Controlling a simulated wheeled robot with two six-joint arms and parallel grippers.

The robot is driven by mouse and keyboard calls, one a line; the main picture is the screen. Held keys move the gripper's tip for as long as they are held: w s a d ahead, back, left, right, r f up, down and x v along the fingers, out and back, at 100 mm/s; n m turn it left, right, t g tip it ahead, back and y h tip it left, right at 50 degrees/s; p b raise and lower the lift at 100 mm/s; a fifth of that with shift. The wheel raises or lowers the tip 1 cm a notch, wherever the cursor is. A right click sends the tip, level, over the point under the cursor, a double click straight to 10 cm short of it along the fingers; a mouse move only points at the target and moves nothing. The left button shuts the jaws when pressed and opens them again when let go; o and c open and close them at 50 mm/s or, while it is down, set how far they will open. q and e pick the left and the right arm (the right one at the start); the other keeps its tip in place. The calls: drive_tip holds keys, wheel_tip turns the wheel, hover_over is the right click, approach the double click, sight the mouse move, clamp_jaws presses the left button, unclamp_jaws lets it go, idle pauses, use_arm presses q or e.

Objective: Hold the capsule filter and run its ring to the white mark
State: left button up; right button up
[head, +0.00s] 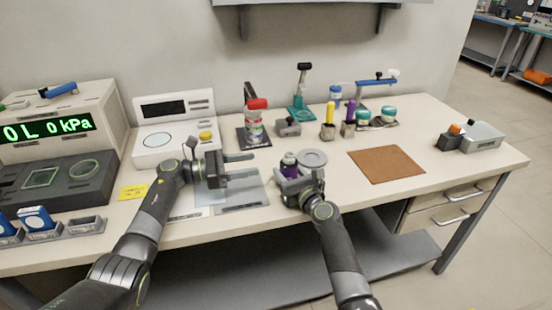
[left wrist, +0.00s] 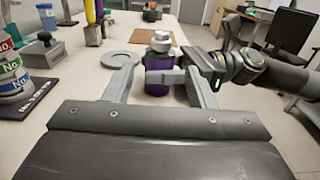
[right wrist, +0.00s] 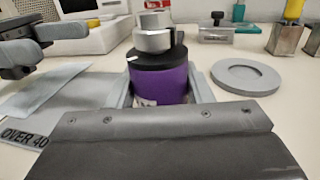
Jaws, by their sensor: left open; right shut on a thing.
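The capsule filter (head: 289,160) has a purple body, a black collar and a silver top. My right gripper (head: 291,174) is shut on its purple body, one finger on each side, and it stands upright near the table's front edge. In the right wrist view the filter (right wrist: 162,82) shows a black ring (right wrist: 157,55) with a side tab; a small white mark (right wrist: 132,58) shows at the collar's left. My left gripper (head: 252,165) is open and empty, left of the filter. In the left wrist view the filter (left wrist: 158,86) appears beyond and between its open fingers.
A round grey dish (head: 312,157) lies just behind and right of the filter. A translucent grey sheet (head: 235,187) lies under my left gripper. A brown mat (head: 386,164) is to the right. Several bottles and tools, including a red-topped stack (head: 255,125), stand farther back.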

sight(283, 159)
use_arm(q)
drive_tip(key=shift+s+d+r+n+t+y, duration=0.1)
drive_tip(key=shift+s+d+n+t+y, duration=0.1)
drive_tip(key=shift+s+n+t, duration=0.35)
drive_tip(key=shift+s+d+r+n+t+y, duration=0.15)
drive_tip(key=shift+s+n+t, duration=0.15)
drive_tip(key=shift+t, duration=0.35)
drive_tip(key=x, duration=1.2)
drive_tip(key=shift+f, duration=0.15)
drive_tip(key=shift+a, duration=0.1)
drive_tip(key=c, duration=0.9)
drive_tip(key=shift+c, duration=0.3)
drive_tip(key=shift+g, duration=0.3)
drive_tip(key=shift+m+g+h, duration=0.45)
drive_tip(key=shift+m+g, duration=0.25)
drive_tip(key=shift+m, duration=0.05)
drive_tip(key=o, duration=1)
drive_tip(key=shift+c, duration=0.2)
